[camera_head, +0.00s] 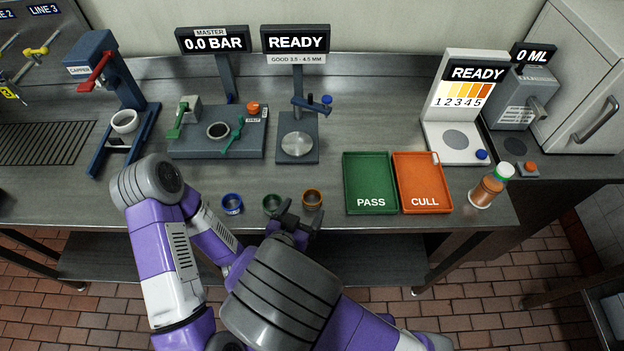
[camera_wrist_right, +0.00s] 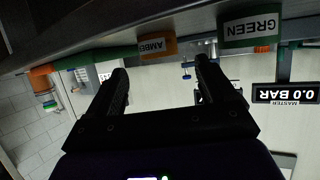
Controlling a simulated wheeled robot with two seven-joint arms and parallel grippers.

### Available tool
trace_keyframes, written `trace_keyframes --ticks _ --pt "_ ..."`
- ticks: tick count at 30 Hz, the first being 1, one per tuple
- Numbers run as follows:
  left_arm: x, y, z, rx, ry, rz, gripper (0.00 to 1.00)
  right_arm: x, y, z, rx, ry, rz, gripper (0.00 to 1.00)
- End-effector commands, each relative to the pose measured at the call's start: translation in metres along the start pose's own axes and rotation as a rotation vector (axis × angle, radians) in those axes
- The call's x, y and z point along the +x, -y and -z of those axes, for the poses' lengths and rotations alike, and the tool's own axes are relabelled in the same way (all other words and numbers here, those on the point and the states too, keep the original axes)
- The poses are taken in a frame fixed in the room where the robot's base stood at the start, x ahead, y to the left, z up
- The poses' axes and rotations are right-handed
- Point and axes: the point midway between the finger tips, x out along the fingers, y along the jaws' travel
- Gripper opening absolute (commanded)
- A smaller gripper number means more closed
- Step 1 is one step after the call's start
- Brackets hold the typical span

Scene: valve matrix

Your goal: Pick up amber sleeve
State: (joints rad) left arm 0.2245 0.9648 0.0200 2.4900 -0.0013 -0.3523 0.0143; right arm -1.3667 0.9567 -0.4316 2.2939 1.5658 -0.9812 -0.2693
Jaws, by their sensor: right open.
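The amber sleeve (camera_head: 312,199) is a small orange ring standing near the front edge of the bench. It also shows with its AMBER label in the wrist view (camera_wrist_right: 158,47), upside down. My right gripper (camera_head: 292,216) is low at the bench's front edge, just in front of the amber and green sleeves. In the wrist view its two fingers (camera_wrist_right: 162,68) are spread and empty, with the amber sleeve beyond the tips and roughly between them. The green sleeve (camera_head: 272,204) stands left of the amber one; the blue sleeve (camera_head: 232,203) is further left. My left gripper does not show.
A green PASS tray (camera_head: 371,160) and an orange CULL tray (camera_head: 418,158) lie right of the sleeves. A bottle (camera_head: 488,188) stands at the bench's right end. A gauge stand (camera_head: 297,143) and a valve fixture (camera_head: 218,145) stand behind the sleeves.

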Motion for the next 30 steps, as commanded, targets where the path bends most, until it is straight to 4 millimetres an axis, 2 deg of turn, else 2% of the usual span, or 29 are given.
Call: trace_keyframes --ticks 8,16,25,26,30 --pt "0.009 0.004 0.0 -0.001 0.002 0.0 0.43 0.03 0.0 -0.002 0.0 0.0 -0.003 0.84" --pt "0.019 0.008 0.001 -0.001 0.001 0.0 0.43 0.069 0.0 0.0 0.001 0.001 -0.003 0.84" --pt "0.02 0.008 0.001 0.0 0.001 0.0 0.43 0.074 0.0 0.001 -0.001 0.001 0.0 0.84" --pt "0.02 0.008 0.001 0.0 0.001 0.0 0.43 0.074 0.0 0.001 -0.001 0.001 0.0 0.82" --pt "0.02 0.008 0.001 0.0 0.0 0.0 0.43 0.074 0.0 0.001 0.0 0.001 0.0 0.61"
